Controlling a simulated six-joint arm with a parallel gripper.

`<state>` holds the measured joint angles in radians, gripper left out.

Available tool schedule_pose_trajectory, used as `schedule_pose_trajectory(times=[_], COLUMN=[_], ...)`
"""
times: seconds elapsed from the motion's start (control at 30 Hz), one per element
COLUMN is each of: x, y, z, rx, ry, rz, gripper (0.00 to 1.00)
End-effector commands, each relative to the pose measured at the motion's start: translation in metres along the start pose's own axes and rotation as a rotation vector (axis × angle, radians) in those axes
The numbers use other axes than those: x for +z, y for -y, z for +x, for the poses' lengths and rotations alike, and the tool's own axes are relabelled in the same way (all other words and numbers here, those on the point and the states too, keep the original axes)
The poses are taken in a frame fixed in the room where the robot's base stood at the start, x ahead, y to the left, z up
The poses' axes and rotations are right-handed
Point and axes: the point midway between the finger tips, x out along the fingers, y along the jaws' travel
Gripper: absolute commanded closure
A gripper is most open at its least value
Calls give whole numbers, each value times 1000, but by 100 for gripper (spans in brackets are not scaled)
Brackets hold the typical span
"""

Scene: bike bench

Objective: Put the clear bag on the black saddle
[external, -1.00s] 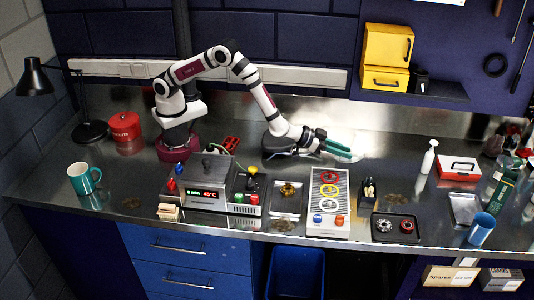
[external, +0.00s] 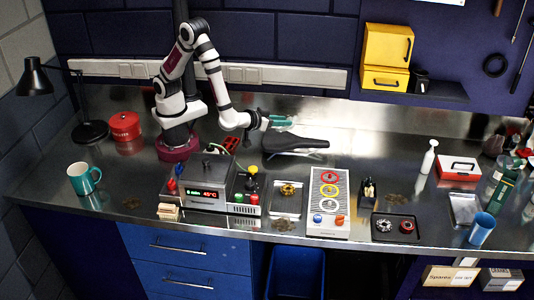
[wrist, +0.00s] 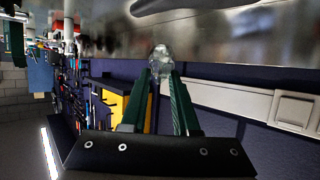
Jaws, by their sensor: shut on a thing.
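The black saddle (external: 297,143) lies on the steel bench right of my arm's base. Its dark edge also shows at the top of the wrist view (wrist: 185,5). My gripper (external: 291,121), with green fingers, is above and behind the saddle's left part. In the wrist view, my gripper (wrist: 162,72) has its fingers closed on a small see-through thing (wrist: 162,55), which looks like the clear bag. Only its tip shows past the fingertips, and it is too small to make out in the external view.
A control box (external: 211,184) and a shiny tray with a brass-coloured part (external: 288,189) stand in front of the saddle. A grey panel with coloured rings (external: 329,205) is to the right.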

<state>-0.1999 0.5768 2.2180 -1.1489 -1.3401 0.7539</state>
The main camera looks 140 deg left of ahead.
Motion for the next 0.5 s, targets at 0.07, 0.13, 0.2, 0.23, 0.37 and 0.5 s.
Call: schedule_pose_trajectory(times=[0.07, 0.13, 0.2, 0.23, 0.37, 0.5], x=[5, 9, 12, 12, 25, 48], y=[10, 16, 20, 20, 23, 22], z=[28, 50, 65, 70, 83, 93], rx=[-9, -7, -4, -2, 1, 2], ry=[1, 2, 1, 1, 2, 2], rz=[2, 1, 0, 0, 4, 3], gripper=[100, 100, 100, 100, 100, 100])
